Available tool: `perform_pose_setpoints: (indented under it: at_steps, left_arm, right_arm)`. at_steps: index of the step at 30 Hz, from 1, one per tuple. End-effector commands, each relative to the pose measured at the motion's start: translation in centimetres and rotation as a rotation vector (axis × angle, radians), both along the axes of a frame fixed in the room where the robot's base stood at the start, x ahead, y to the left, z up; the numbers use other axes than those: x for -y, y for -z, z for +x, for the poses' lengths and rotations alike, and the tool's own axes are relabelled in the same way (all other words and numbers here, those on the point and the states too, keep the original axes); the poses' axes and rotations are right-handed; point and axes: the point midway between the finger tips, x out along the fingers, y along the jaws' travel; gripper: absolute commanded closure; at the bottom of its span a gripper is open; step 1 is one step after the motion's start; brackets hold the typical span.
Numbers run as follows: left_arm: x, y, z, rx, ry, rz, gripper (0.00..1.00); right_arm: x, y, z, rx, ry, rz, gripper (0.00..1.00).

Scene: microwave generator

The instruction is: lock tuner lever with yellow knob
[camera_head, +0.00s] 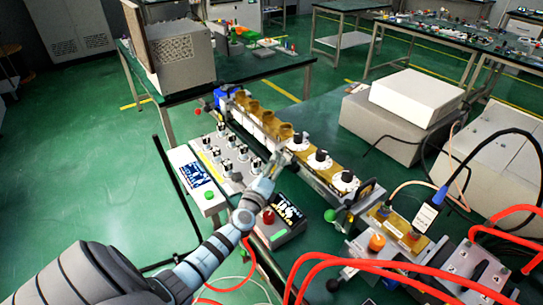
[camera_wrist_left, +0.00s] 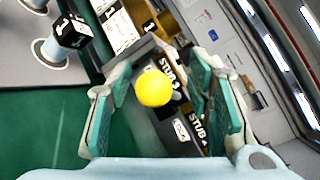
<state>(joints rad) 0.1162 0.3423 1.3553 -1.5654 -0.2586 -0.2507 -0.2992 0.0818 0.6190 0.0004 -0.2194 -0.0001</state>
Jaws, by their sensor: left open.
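A round yellow knob (camera_wrist_left: 154,88) shows in the left wrist view, in front of black parts labelled STUB (camera_wrist_left: 198,128). My left gripper (camera_head: 276,163) reaches the middle of the tuner row in the head view. In the left wrist view its two green-padded fingers are open, one on each side of the knob, with visible gaps. The lever behind the knob is mostly hidden. In the head view, the knob is hidden or too small to make out near my gripper. The tuner's white dials with black tops (camera_head: 320,160) stand on the gold waveguide. My right gripper is not in view.
A panel of several black-topped knobs (camera_head: 232,155) lies left of the waveguide. A black box with a red button (camera_head: 268,217) sits close to my left forearm. Red hoses (camera_head: 370,262) cross the front right. Open green floor lies left.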

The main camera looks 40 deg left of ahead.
Motion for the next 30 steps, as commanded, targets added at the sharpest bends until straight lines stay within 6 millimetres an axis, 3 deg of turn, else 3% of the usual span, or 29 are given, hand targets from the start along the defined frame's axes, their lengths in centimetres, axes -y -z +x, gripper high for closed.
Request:
perform_pose_setpoints:
  at_steps: [15,24,30]
  left_arm:
    - [0.0,-8.5,0.0,0.001,0.003,0.001,0.54]
    - [0.1,-9.0,0.0,-0.005,0.005,-0.001,0.54]
    - [0.1,-7.7,0.1,-0.014,0.007,-0.061,0.86]
  right_arm:
    - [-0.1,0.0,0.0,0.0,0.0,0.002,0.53]
    - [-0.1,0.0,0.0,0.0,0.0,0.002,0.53]
    - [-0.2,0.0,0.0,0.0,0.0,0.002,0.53]
